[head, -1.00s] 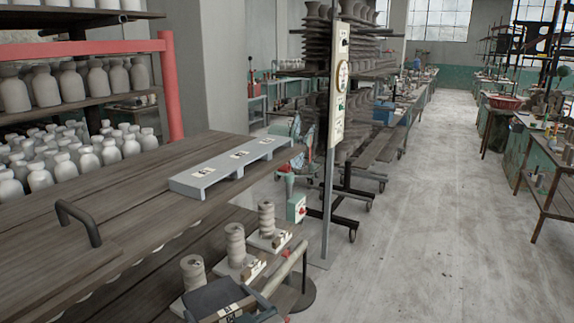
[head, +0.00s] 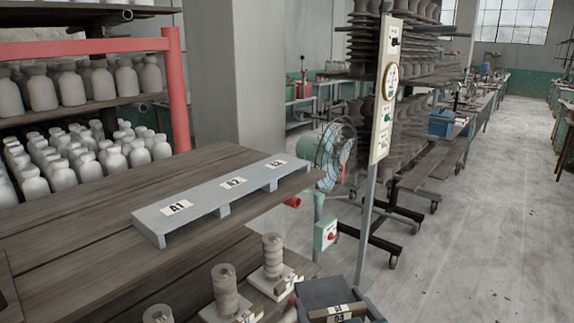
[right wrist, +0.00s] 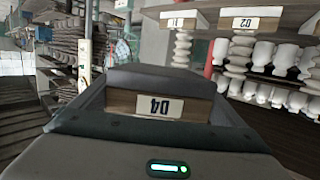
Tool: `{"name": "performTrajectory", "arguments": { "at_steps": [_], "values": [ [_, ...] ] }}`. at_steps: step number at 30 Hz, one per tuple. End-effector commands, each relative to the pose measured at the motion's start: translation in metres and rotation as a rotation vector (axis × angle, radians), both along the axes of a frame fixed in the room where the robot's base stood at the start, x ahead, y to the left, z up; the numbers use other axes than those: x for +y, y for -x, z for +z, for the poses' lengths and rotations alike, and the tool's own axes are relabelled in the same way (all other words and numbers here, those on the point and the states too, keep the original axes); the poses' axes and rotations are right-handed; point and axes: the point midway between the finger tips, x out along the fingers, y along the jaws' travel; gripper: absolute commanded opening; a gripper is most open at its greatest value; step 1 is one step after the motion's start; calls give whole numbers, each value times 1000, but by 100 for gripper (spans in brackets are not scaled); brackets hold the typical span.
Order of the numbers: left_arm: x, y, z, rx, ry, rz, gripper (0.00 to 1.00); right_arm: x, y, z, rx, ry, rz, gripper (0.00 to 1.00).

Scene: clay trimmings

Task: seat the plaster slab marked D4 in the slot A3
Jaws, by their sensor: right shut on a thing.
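The plaster slab D4 (head: 338,312) shows at the bottom of the head view, with its label facing up. In the right wrist view the slab D4 (right wrist: 122,103) sits between the jaws, its label upside down. My right gripper (head: 334,301) is shut on it, right of the lower shelf. The grey rack (head: 209,207) lies on the wooden table top with labels A1, A2 and A3. The slot A3 (head: 290,166) is at its far right end, up and left of my right gripper, apart from the slab. My left gripper is out of view.
Below the table edge, several ribbed clay columns (head: 226,290) stand on labelled slabs close left of my right gripper. A post with a sign (head: 386,95) and a fan (head: 333,155) stand beyond the rack. Open floor (head: 480,240) lies right.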

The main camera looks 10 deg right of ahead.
Motion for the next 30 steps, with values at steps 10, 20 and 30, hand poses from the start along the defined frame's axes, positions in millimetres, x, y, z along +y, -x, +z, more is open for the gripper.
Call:
{"name": "performTrajectory", "arguments": {
  "at_steps": [10,20,30],
  "values": [
    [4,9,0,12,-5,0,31,0,0,1,-2,0,0,60],
    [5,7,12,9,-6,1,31,-11,0,12,-3,5,2,60],
    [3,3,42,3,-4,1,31,-67,-1,42,-4,12,22,60]
  ]
}}
